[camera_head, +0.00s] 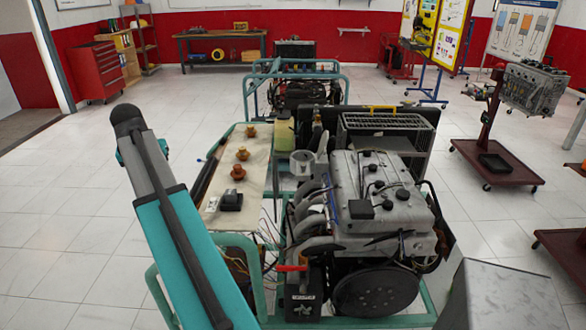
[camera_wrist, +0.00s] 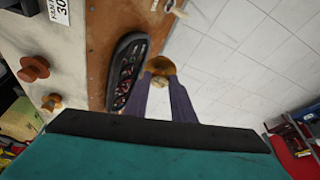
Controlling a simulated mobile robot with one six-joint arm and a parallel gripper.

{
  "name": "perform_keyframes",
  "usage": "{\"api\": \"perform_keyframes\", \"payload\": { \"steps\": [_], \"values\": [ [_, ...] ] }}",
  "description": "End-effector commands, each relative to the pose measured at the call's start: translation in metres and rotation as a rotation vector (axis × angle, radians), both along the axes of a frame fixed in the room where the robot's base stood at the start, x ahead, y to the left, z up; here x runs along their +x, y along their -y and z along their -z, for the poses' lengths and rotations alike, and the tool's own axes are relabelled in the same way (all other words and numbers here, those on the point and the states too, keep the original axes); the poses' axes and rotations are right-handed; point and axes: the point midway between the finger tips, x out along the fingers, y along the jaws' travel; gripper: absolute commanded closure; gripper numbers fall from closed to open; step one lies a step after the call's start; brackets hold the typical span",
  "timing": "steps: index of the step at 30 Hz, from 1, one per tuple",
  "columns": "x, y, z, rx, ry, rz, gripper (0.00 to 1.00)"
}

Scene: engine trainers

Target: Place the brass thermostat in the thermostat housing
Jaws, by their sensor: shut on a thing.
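My gripper shows in the wrist view as two dark purple fingers (camera_wrist: 165,97), shut on a brass, round, flared piece (camera_wrist: 159,65), which I take to be the brass thermostat. It is held over or beside the edge of a brown board, with pale floor tiles behind. In the head view my gripper and the held piece are not visible; my teal arm fills the left foreground. A grey, round, cup-like part (camera_head: 302,163) stands at the left rear of the engine (camera_head: 375,190); it may be the thermostat housing, but I cannot be sure.
Several small brass or copper pieces (camera_head: 242,153) stand on a pale board (camera_head: 212,182) left of the engine, with a black block (camera_head: 231,200) nearby. A black oval part (camera_wrist: 127,72) lies close to my fingers. Teal frame rails (camera_head: 258,262) surround the engine.

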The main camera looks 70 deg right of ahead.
Motion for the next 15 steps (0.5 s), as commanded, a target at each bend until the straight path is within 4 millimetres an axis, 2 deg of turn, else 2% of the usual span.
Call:
{"api": "perform_keyframes", "payload": {
  "steps": [1, 3, 8, 15],
  "values": [
    [-0.007, 0.022, -0.004, 0.0, 0.0, 0.045, 1.0],
    [-0.018, 0.047, -0.007, -0.001, -0.001, 0.103, 1.0],
    [-0.048, 0.103, -0.014, -0.002, -0.001, 0.236, 1.0],
    [-0.101, 0.182, -0.025, -0.006, -0.001, 0.434, 1.0]
  ]
}}
